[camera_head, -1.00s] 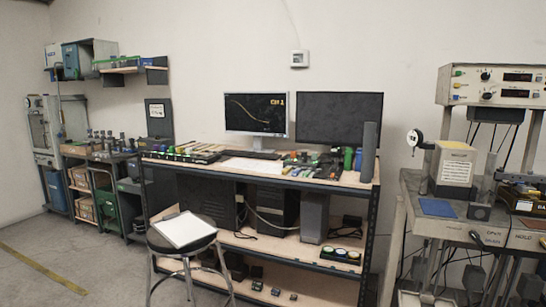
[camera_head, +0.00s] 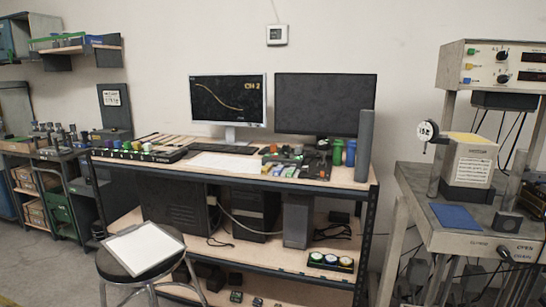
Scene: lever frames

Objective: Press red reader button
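Neither of my grippers is in view. A dark box with a row of small coloured buttons (camera_head: 139,151) lies at the left end of the workbench (camera_head: 220,172). A cluster of small devices and coloured parts (camera_head: 297,161) with some red spots lies on the bench's right half, below the dark monitor. These are too small to tell which, if any, is the red reader button. A black unit with a few round coloured buttons (camera_head: 330,261) sits on the lower shelf at the right.
A stool (camera_head: 148,270) with a white sheet stands before the bench's left part. A lit monitor (camera_head: 228,101), a dark monitor (camera_head: 325,104) and a keyboard (camera_head: 229,149) are on the bench. A metal table (camera_head: 478,238) with instruments stands at the right. Floor shows at lower left.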

